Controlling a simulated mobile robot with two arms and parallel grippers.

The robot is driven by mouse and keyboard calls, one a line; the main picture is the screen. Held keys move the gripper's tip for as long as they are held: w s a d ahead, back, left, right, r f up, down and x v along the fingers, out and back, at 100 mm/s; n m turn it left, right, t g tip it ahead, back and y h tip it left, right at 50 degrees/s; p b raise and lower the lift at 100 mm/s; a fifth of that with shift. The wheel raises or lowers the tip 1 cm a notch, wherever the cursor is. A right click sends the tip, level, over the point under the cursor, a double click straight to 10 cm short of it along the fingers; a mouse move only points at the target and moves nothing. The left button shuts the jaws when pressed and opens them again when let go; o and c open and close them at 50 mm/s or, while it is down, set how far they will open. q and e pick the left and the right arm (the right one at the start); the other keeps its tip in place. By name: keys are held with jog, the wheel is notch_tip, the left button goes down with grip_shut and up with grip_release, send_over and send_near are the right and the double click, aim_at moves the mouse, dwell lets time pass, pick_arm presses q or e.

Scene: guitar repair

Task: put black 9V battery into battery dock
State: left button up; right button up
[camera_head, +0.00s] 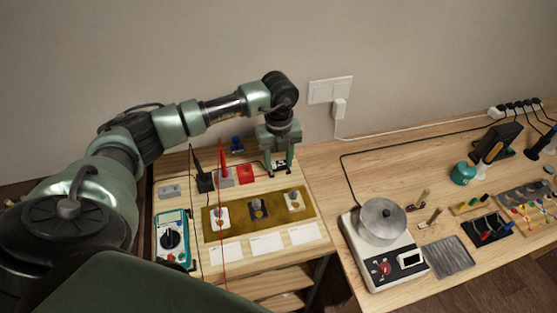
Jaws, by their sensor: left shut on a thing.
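My left gripper (280,171) points down at the back right of the left table and is shut on a small dark thing (280,164), which looks like the black 9V battery. The fingers hide most of it, and I cannot tell whether it touches the table. To its left, a black block (204,183), a grey block (224,177) and a red block (246,175) stand in a row. A low grey piece (170,190) lies farther left. I cannot tell for sure which of these is the battery dock. My right gripper is out of view.
An olive mat (237,228) with several small pedal-like units lies in front, with white cards (266,244) before it. A teal multimeter (173,240) with thin leads is at left. A hot plate with a metal pot (381,222) stands on the right table.

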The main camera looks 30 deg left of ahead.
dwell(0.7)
pick_arm(q)
jog(key=shift+f+b, duration=0.3)
jog(key=shift+r, duration=0.35)
dwell(0.8)
jog(key=o, duration=1.7)
jog(key=shift+r+p, duration=2.65)
jog(key=shift+r, duration=0.9)
